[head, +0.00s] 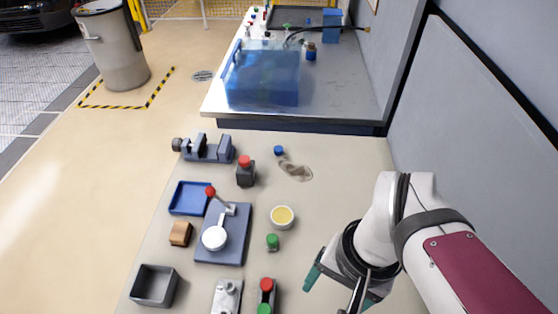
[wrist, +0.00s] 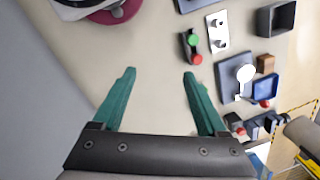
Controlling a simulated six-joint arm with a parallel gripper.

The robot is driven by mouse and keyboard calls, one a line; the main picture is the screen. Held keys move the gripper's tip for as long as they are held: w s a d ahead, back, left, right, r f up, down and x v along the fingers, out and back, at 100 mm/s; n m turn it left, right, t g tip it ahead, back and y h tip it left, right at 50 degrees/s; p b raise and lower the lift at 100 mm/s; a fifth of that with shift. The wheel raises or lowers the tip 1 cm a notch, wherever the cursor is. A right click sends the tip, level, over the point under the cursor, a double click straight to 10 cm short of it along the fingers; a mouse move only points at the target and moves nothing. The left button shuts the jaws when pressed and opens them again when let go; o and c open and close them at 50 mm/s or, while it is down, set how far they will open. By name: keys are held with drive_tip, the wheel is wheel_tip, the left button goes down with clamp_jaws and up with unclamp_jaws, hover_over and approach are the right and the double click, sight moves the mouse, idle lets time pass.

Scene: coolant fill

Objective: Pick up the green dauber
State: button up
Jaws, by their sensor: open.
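The green dauber (head: 272,242) is a small upright piece with a green top, standing on the bench just right of the grey lever plate in the head view. In the wrist view it is mostly hidden; only a sliver of green shows beside the right finger. My gripper (head: 335,289) has teal fingers and is at the lower right of the head view, apart from the dauber. In the wrist view my gripper (wrist: 159,73) is open, with only bare bench between its fingers.
A round dish with yellow contents (head: 282,217) stands close behind the dauber. The lever plate (head: 232,248) is left of it, and a red-and-green button box (head: 266,296) is in front. A red-topped block (head: 245,172) and grey vise (head: 205,149) stand farther back. Bench right of the dauber is clear.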

drive_tip(key=w+a+f+n+h, duration=0.15)
drive_tip(key=w+a, duration=0.35)
drive_tip(key=w, duration=0.7)
drive_tip(key=n, duration=0.1)
hover_over(272, 238)
wheel_tip(272, 238, down, 5)
wheel_tip(272, 238, down, 16)
drive_tip(key=shift+r, duration=0.1)
clamp_jaws()
